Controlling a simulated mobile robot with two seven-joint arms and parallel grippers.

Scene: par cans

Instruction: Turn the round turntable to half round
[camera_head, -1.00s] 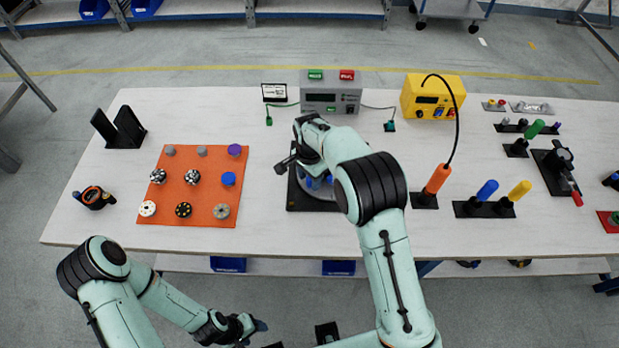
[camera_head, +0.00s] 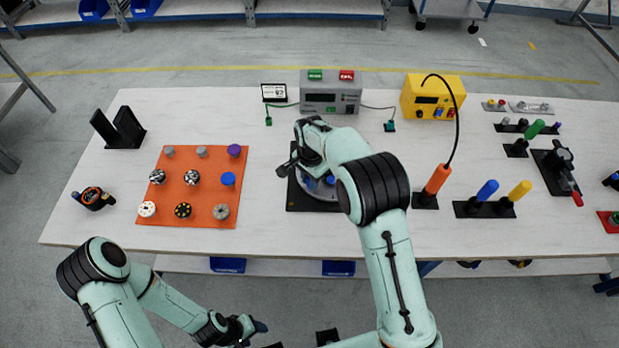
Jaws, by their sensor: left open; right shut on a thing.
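The round turntable (camera_head: 322,192) is a grey disc on a black square base (camera_head: 297,203) in the middle of the table. Blue pieces (camera_head: 330,180) show on the disc. My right arm reaches over it and hides much of the disc. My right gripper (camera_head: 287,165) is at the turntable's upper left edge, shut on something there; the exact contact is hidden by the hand. My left gripper (camera_head: 262,327) is open and empty, low in front of the table and well away from the turntable.
An orange mat (camera_head: 168,207) with several small round parts lies left of the turntable. A grey box (camera_head: 331,93) with green and red buttons stands behind. An orange-handled iron (camera_head: 435,183) and blue (camera_head: 486,191) and yellow (camera_head: 518,191) handles stand right.

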